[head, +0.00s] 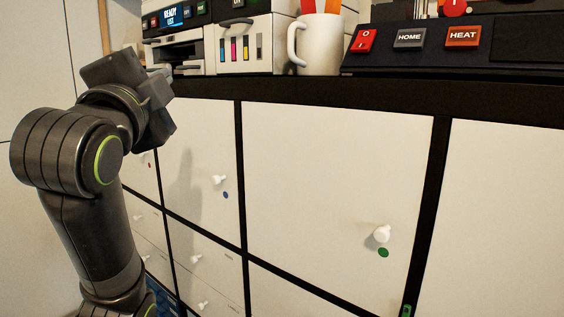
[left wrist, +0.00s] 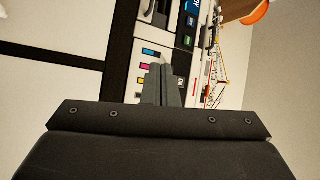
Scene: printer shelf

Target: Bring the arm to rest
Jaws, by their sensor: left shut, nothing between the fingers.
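My left arm (head: 83,190) rises from the bottom left in the head view, bent at the elbow. My left gripper (head: 162,76) is raised in front of the shelf, its fingers pointing toward the printer (head: 245,42). In the left wrist view the fingers of my left gripper (left wrist: 162,84) are together with nothing between them. The coloured ink marks of the printer (left wrist: 148,66) show just beyond the fingers. I cannot tell whether the fingers touch the printer. My right gripper is in neither view.
A white mug (head: 318,45) stands right of the printer. A dark control panel (head: 440,40) with red, HOME and HEAT buttons sits at the right on the black shelf top. Below are white cabinet doors (head: 330,190) with protruding white knobs (head: 382,234). The space before the doors is clear.

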